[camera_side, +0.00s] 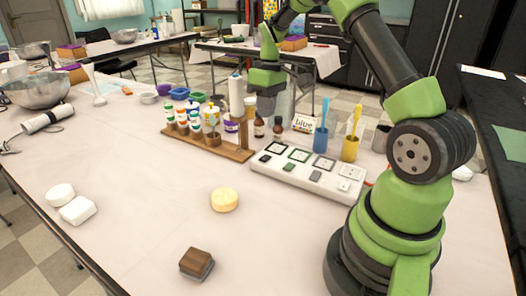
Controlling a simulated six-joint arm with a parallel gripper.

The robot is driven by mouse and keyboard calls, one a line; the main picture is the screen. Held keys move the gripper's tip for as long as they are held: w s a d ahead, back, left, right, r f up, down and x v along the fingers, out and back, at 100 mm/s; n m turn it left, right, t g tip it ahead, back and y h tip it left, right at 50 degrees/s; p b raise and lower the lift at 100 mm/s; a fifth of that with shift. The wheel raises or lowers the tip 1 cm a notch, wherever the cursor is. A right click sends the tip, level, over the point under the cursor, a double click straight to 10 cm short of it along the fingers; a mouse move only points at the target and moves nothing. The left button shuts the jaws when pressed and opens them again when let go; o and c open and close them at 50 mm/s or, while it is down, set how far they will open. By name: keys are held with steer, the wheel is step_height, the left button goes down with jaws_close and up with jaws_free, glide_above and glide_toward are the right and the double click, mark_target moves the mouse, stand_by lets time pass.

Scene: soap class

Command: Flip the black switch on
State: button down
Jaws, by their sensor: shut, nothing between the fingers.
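The white switch panel (302,182) lies on the table in front of my arm, with several switches in a row. The black switch (265,158) is the small dark one at the panel's left end. A black-framed square sits just behind it. The picture is too small to tell which way the switch is set. My gripper (267,106) is shut and empty, pointing down. It is above the height of the panel and appears behind its left end, apart from the switch.
A wooden rack (208,145) with small bottles stands left of the panel. Two brown bottles (259,127), a blue cup (320,140) and a yellow cup (349,150) stand behind the panel. A yellow soap (224,199) and a brown block (196,261) lie in front, with free table around them.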

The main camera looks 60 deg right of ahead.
mark_target(265, 157)
steer(key=f, duration=0.4)
steer(key=a+f, duration=0.1)
steer(key=f, duration=0.6)
steer(key=shift+a+f, duration=0.25)
steer(key=shift+f, duration=0.1)
steer(key=shift+a+f, duration=0.1)
steer(key=shift+f, duration=0.15)
steer(key=shift+d+r, duration=0.25)
steer(key=shift+d, duration=0.55)
steer(key=shift+r, duration=0.1)
step_height(265, 157, up, 14)
steer(key=d, duration=0.1)
steer(key=shift+d, duration=0.35)
steer(key=shift+a, duration=0.1)
